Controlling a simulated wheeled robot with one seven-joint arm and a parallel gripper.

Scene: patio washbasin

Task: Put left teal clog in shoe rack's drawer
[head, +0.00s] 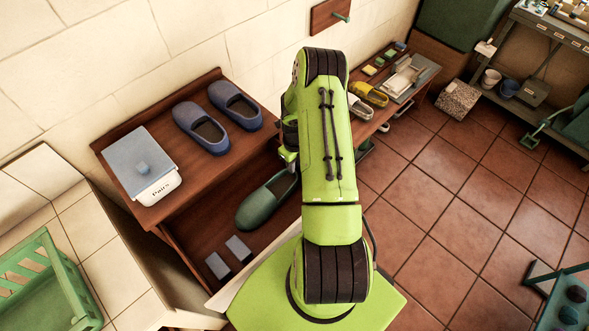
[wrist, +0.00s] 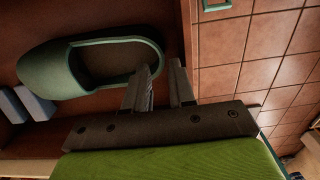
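A teal clog (head: 266,203) lies on the brown lower level (head: 205,236) of the wooden shoe rack (head: 108,151). I cannot tell whether this level is the drawer. The wrist view shows the clog (wrist: 60,72) with its opening toward my gripper (wrist: 161,68). My gripper's two fingers stand apart, one over the clog's opening and one just outside its heel rim. The rim shows between the fingertips with some gap, so the gripper looks open. In the head view my arm hides the gripper and part of the clog. No second teal clog shows.
On the rack's top stand two blue clogs (head: 203,130) and a lidded white box (head: 160,188). Two grey-blue blocks (head: 218,265) lie near the teal clog. A low bench (head: 420,85) holds yellow shoes (head: 368,93). Tiled floor (head: 430,210) is open at right. A green crate (head: 45,280) is at left.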

